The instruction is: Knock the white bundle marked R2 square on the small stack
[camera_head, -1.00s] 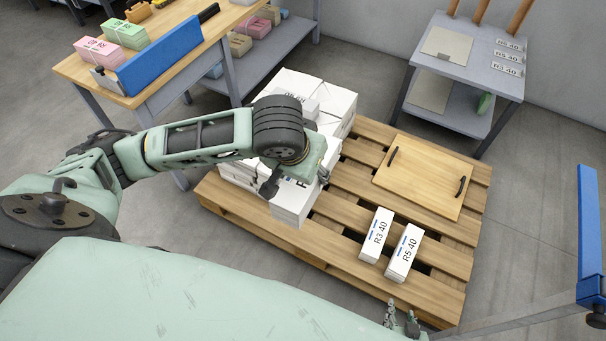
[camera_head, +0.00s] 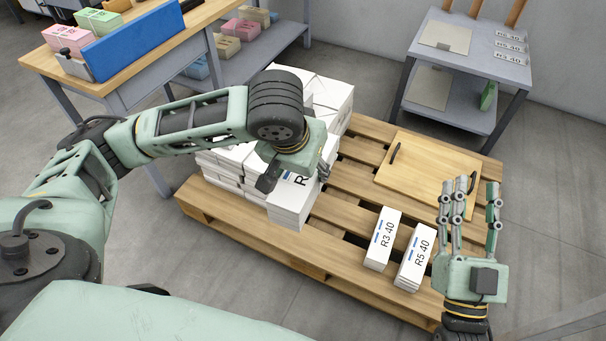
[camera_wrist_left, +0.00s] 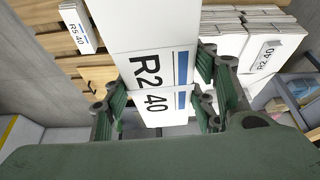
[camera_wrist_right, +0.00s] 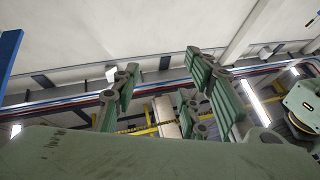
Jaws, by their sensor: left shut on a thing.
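The white bundle marked R2 (camera_wrist_left: 150,65), with a blue stripe, lies between the fingers of my left gripper (camera_wrist_left: 160,95) in the left wrist view. In the head view my left gripper (camera_head: 296,174) is shut on it, and the wrist hides most of its top. White layers (camera_head: 288,215) show below it at the front of the pallet; whether its edges line up with them I cannot tell. More white stacked bundles (camera_head: 225,165) stand beside and behind. My right gripper (camera_head: 475,195) is raised at the right, fingers up, open and empty; its wrist view shows only ceiling between the fingers (camera_wrist_right: 165,95).
A workbench (camera_head: 185,45) with coloured bundles stands at back left, a grey cart (camera_head: 470,55) at back right.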

